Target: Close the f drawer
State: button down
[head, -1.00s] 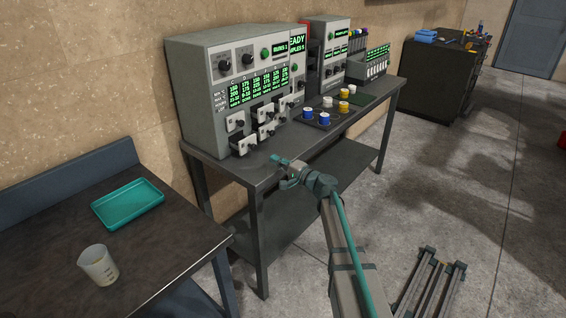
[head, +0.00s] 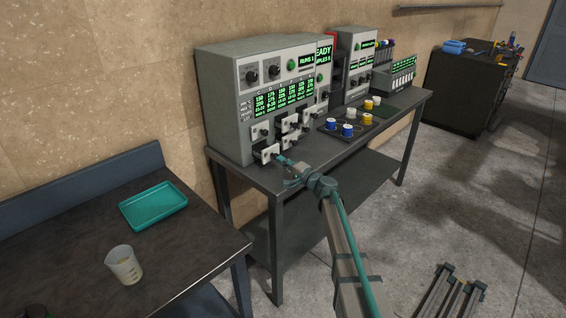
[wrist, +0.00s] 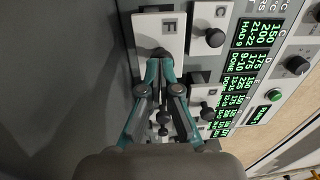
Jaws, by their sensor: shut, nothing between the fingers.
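The F drawer (wrist: 161,28) has a white front marked F and a dark knob, at the top middle of the wrist view. In the head view the F drawer (head: 266,154) is at the lower left of the press front and stands out from it. My gripper (wrist: 160,64) is shut and empty, with its teal fingertips at the F drawer's knob. I cannot tell whether they touch it. In the head view my gripper (head: 283,162) is just right of and in front of the drawer. Its fingers partly hide the knob.
The C drawer (wrist: 208,28) is beside the F drawer, with several more drawers near. The grey press (head: 228,100) stands on a dark table (head: 330,160). Blue, white and yellow spools (head: 347,130) sit to the right. A teal tray (head: 153,206) and beaker (head: 124,266) are on the left table.

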aim_at(271, 160)
jog(key=shift+w+a+f+b, duration=0.15)
jog(key=shift+w+a+b, duration=0.15)
jog(key=shift+b, duration=0.2)
jog(key=b+x, duration=0.4)
jog(key=x, duration=0.1)
jog(key=shift+f, duration=0.25)
jog(key=shift+w+a+r+b, duration=0.1)
jog(key=shift+w+a+b, duration=0.2)
jog(key=shift+b, duration=0.1)
jog(key=shift+r, duration=0.35)
jog(key=shift+w, duration=0.1)
